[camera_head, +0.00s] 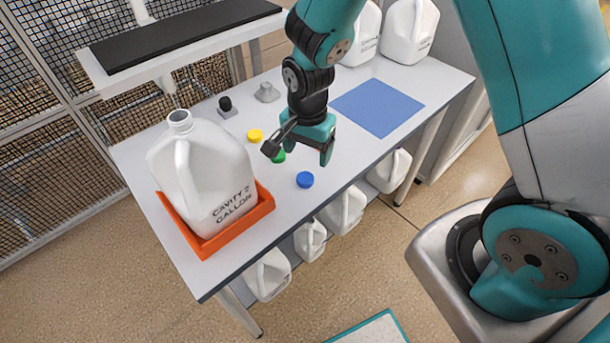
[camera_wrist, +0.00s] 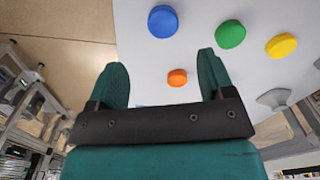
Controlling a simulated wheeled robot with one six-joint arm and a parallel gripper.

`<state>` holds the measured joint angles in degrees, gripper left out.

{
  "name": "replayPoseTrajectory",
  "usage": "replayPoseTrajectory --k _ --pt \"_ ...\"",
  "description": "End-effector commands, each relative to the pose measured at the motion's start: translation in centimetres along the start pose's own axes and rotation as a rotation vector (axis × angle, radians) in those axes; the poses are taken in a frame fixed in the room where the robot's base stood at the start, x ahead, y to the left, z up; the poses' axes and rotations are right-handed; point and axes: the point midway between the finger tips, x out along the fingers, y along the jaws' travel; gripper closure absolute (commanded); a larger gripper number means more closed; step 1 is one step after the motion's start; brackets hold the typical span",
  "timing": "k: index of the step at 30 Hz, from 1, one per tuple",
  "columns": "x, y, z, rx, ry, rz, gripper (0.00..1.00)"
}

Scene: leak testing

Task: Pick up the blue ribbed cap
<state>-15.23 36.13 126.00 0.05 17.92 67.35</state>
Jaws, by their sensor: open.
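The blue ribbed cap (camera_head: 305,179) lies on the white table near its front edge, apart from my gripper. In the wrist view the blue cap (camera_wrist: 163,21) is at the top, ahead of the fingertips and between their lines. My gripper (camera_head: 300,150) is above the table, behind and above the blue cap in the head view. Its teal fingers (camera_wrist: 160,75) are apart with nothing held between them. The ribs on the cap are too small to make out.
A green cap (camera_wrist: 230,34), a yellow cap (camera_wrist: 281,45) and an orange cap (camera_wrist: 177,77) lie nearby on the table. A white jug (camera_head: 200,170) stands in an orange tray (camera_head: 237,229) at left. A blue mat (camera_head: 378,107) lies at right, with jugs (camera_head: 408,30) behind.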

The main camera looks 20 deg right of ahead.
Motion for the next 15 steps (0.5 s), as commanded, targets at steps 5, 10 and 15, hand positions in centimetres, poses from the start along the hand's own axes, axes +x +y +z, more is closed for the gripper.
replayPoseTrajectory --k 5,10,15 --pt "2.5 0.0 0.0 -0.001 -0.001 0.001 0.25" --pt "3.4 -0.1 0.0 -0.001 -0.001 -0.001 0.25" --pt "5.2 -0.2 0.1 -0.002 -0.003 0.004 0.25"
